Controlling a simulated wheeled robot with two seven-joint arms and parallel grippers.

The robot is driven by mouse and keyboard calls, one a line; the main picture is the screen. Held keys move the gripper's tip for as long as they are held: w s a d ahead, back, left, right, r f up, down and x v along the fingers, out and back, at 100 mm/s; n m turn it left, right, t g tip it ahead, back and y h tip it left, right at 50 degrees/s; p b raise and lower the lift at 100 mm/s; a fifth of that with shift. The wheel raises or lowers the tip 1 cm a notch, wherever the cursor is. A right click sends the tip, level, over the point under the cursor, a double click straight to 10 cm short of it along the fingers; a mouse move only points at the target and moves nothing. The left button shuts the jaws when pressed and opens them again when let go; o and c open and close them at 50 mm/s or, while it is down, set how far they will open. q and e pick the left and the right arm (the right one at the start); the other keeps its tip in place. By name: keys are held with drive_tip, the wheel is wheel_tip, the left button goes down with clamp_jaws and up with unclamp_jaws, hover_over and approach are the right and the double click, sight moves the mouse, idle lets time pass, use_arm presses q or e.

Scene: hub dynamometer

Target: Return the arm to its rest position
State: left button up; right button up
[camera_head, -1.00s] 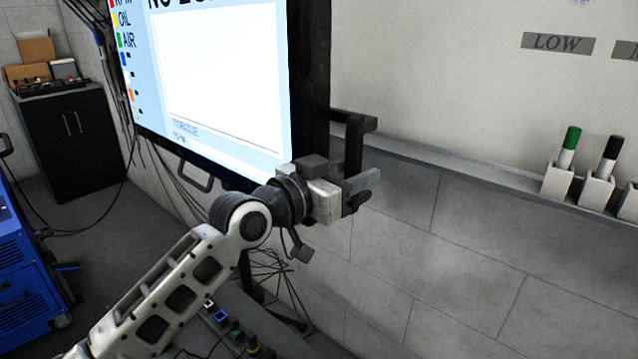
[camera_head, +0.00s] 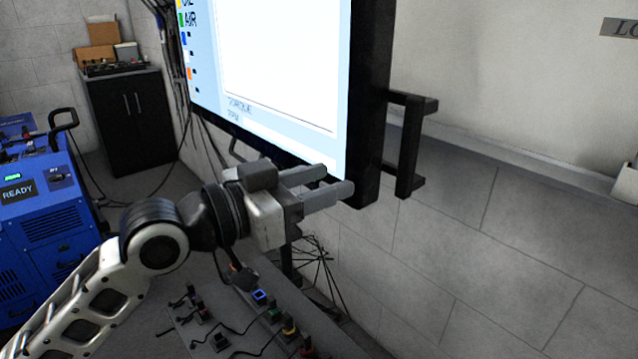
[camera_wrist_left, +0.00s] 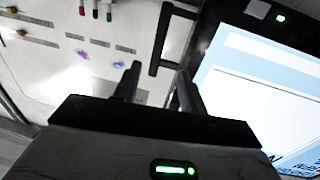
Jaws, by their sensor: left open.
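My left arm comes in from the lower left of the head view. Its gripper (camera_head: 338,183) is in front of the lower right part of the large monitor (camera_head: 280,60), with its two grey fingers apart and nothing between them. In the left wrist view the two dark fingers (camera_wrist_left: 158,90) also stand apart and empty. The monitor shows there at the right (camera_wrist_left: 260,100), with its dark handle bracket (camera_wrist_left: 160,45) just beyond the fingers. My right gripper is in neither view.
A handle bracket (camera_head: 408,145) sticks out from the monitor's right edge, close to the gripper. Below the arm is a panel with several coloured connectors and cables (camera_head: 262,318). A blue machine reading READY (camera_head: 35,215) and a black cabinet (camera_head: 130,120) stand at the left.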

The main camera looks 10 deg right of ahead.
use_arm(q)
drive_tip(key=s+a+f+n+t+y, duration=0.2)
drive_tip(key=a+f+n+y, duration=0.25)
drive_tip(key=f, duration=0.75)
drive_tip(key=s+a+f+n+t+y, duration=0.25)
drive_tip(key=a+f+n, duration=0.2)
drive_tip(key=f, duration=0.65)
drive_tip(key=s+a+f+n+g+y, duration=0.1)
drive_tip(key=s+a+f+y, duration=0.5)
drive_tip(key=s+a+f, duration=0.4)
wheel_tip(320, 180, down, 4)
drive_tip(key=shift+s+a+f+g, duration=0.15)
drive_tip(key=shift+s+g, duration=0.2)
drive_tip(key=shift+s, duration=0.55)
